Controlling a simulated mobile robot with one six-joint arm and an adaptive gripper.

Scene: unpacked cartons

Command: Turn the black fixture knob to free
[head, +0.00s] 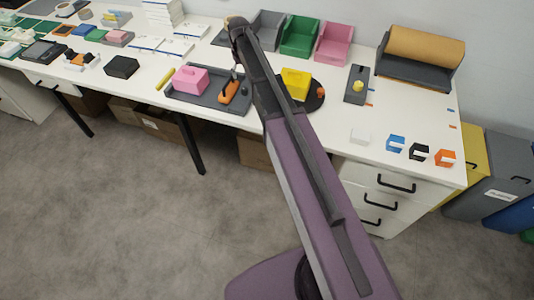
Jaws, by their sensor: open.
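My arm reaches up across the middle of the head view and bends down at its far end. My gripper (237,73) shows only as small dark parts there, open, just above an orange part (229,92) on a dark grey tray (207,100). A small dark piece, possibly the black knob (244,91), is beside the orange part; it is too small to tell its setting. A pink block (190,79) sits on the same tray. To the right, a dark round base (315,103) carries a yellow block (295,84) and a small orange-red knob (320,92), partly behind my arm.
A dark plate with a yellow knob (357,86) lies further right. Grey, green (300,36) and pink bins stand at the back. A brown roll (424,47) lies on a dark holder. White table (400,110) between is clear.

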